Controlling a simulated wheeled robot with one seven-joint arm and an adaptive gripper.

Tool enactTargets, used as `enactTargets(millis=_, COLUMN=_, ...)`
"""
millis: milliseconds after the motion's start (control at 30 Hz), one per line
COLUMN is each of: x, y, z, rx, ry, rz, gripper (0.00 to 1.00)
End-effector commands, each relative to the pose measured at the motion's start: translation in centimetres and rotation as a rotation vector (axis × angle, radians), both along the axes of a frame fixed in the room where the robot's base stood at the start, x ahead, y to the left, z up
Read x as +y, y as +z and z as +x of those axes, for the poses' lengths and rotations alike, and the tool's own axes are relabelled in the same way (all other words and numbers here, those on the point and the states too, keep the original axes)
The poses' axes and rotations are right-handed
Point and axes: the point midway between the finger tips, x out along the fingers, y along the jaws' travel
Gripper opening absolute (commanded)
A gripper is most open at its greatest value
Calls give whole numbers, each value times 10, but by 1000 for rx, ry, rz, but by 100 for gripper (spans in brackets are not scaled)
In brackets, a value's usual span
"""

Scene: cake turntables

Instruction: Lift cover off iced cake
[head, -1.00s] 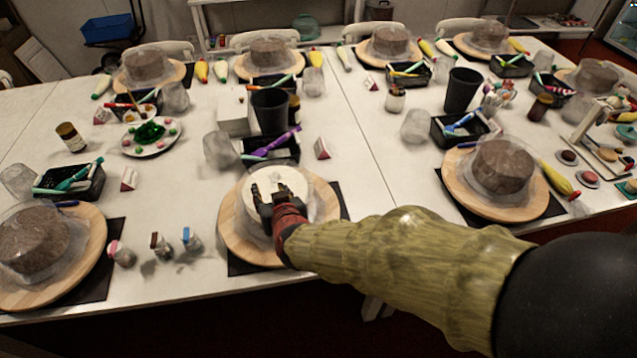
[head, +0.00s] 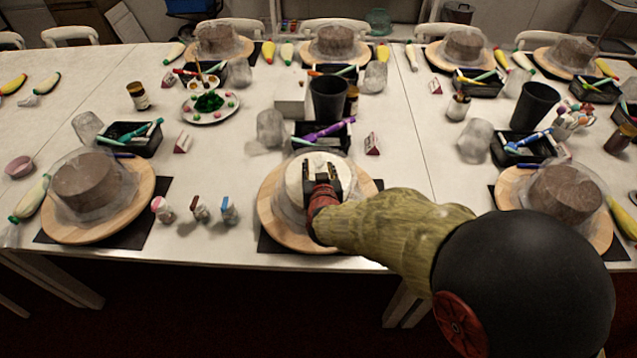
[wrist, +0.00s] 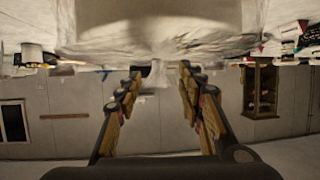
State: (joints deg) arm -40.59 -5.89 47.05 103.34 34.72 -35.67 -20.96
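The white iced cake (head: 300,180) sits on a round wooden turntable (head: 268,222) at the middle of the near table edge. A clear, crinkled cover (head: 288,212) surrounds it, partly hidden behind my gripper. My gripper (head: 322,164) is at the cake's near side and overlaps its top in the head view. In the wrist view my gripper (wrist: 160,76) has its two fingers spread apart. The cover (wrist: 160,42) and pale cake (wrist: 150,12) fill the top of that view, just beyond the fingertips. A small pale bit of the cover shows between the tips; contact is unclear.
Brown cakes under clear covers stand on other turntables, one at the left (head: 90,180) and one at the right (head: 566,192). Small bottles (head: 200,208) stand left of the iced cake. Behind it are a black tray (head: 312,143) and a black cup (head: 328,98).

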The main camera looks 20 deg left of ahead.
Motion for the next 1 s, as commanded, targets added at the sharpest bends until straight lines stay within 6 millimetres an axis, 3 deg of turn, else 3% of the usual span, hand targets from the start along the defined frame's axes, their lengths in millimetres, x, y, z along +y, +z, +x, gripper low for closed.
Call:
enactTargets(millis=233, x=0, y=1, z=1, rx=0, ry=0, rz=0, gripper=38)
enactTargets(millis=900, x=0, y=1, z=1, rx=0, ry=0, rz=0, gripper=0)
enactTargets(millis=1000, x=0, y=1, z=1, rx=-1, ry=0, rz=0, gripper=0)
